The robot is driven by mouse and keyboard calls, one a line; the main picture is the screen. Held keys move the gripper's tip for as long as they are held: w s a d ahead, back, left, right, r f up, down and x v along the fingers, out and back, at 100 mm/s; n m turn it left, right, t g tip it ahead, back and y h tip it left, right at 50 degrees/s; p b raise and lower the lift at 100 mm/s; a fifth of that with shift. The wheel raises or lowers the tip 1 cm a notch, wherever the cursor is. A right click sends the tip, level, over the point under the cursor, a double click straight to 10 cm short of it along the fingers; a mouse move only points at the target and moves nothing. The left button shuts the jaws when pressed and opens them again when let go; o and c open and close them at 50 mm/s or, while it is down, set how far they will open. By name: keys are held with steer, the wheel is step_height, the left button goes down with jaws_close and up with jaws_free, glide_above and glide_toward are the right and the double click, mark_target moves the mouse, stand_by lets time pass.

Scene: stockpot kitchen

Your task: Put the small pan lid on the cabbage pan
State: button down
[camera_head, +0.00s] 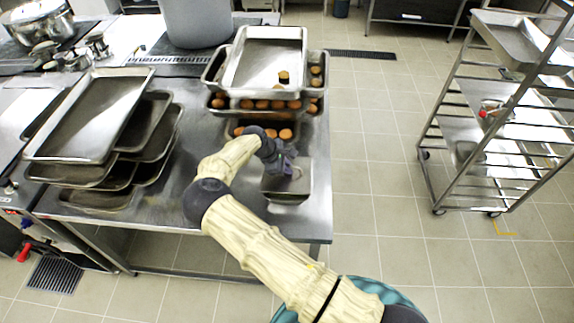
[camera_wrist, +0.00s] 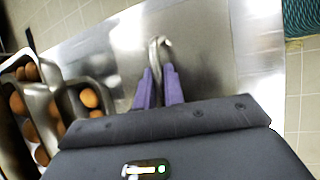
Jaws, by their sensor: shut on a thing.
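My gripper (camera_head: 292,170) is over the right end of the steel table, at a small rectangular metal lid (camera_head: 288,197). In the wrist view my gripper's purple fingers (camera_wrist: 160,88) are closed around a curved metal handle (camera_wrist: 158,48), which I take to be the lid's handle. The lid's shiny surface (camera_wrist: 208,60) lies around and beyond the fingers. I cannot tell whether the lid rests on the table or is just above it. No cabbage is recognisable in either view, so I cannot pick out the cabbage pan.
Stacked trays (camera_head: 90,115) cover the left of the steel table (camera_head: 230,225). Behind my gripper are pans of round brown items (camera_head: 266,104) and a tray (camera_head: 268,62). A large pot (camera_head: 196,22) stands farther back. A wheeled rack (camera_head: 450,120) is at right, with open floor between.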

mark_target(286, 174)
steer(key=shift+f+b, duration=0.85)
steer(key=shift+f, duration=0.6)
steer(key=shift+f+b, duration=0.6)
stand_by(0.6)
stand_by(0.4)
steer(key=c, duration=1.4)
jaws_free()
steer(key=shift+s, duration=0.1)
steer(key=shift+r, duration=0.1)
steer(key=b+v, duration=0.5)
steer(key=v, duration=1.2)
steer(key=shift+a, duration=0.15)
